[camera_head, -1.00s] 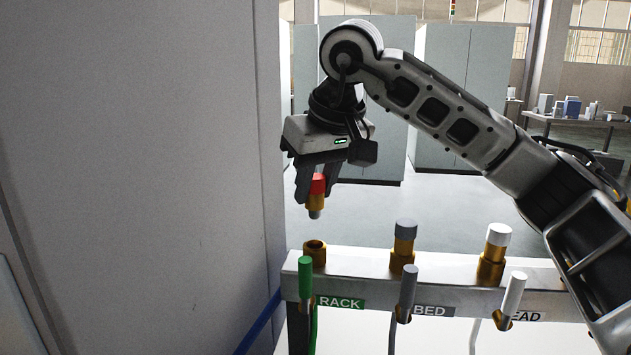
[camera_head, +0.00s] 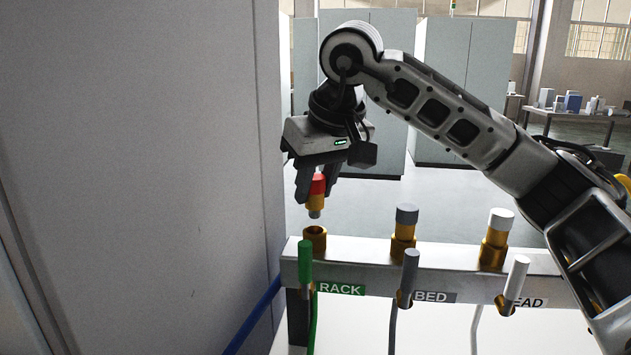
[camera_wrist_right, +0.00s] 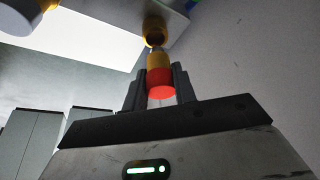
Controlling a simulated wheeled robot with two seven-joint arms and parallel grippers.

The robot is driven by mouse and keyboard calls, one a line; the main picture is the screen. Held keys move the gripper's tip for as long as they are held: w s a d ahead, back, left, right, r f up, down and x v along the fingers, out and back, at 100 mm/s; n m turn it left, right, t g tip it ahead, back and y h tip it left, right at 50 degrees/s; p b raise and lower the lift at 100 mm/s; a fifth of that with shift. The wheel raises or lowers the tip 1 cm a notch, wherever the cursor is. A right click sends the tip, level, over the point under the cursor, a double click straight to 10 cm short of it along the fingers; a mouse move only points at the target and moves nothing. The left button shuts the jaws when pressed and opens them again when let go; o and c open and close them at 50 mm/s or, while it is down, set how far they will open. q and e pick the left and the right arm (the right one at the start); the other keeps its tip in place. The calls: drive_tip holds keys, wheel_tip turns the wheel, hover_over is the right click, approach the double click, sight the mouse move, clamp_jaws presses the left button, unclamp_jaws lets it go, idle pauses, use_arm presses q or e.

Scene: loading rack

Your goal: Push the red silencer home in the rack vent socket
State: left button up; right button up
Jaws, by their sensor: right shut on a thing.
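The red silencer (camera_head: 317,186) has a red cap, a brass body and a grey lower tip. My right gripper (camera_head: 316,190) is shut on it and holds it nearly upright, tip down. The rack vent socket (camera_head: 315,238) is an open brass ring on the bar above the green RACK label (camera_head: 341,289). The silencer tip is just above the socket, with a small gap in the head view. In the right wrist view the silencer (camera_wrist_right: 160,75) points at the dark socket opening (camera_wrist_right: 155,38). My left gripper is not in view.
A grey-capped fitting (camera_head: 405,222) stands over BED and a white-capped one (camera_head: 497,228) to its right. A large grey panel (camera_head: 140,150) stands close on the left.

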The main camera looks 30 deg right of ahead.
sight(316, 207)
drive_tip(key=shift+f+b, duration=1.1)
drive_tip(key=shift+f, duration=0.55)
drive_tip(key=shift+f, duration=0.35)
drive_tip(key=shift+f+b, duration=0.1)
drive_tip(key=shift+b, duration=0.2)
drive_tip(key=o, duration=1)
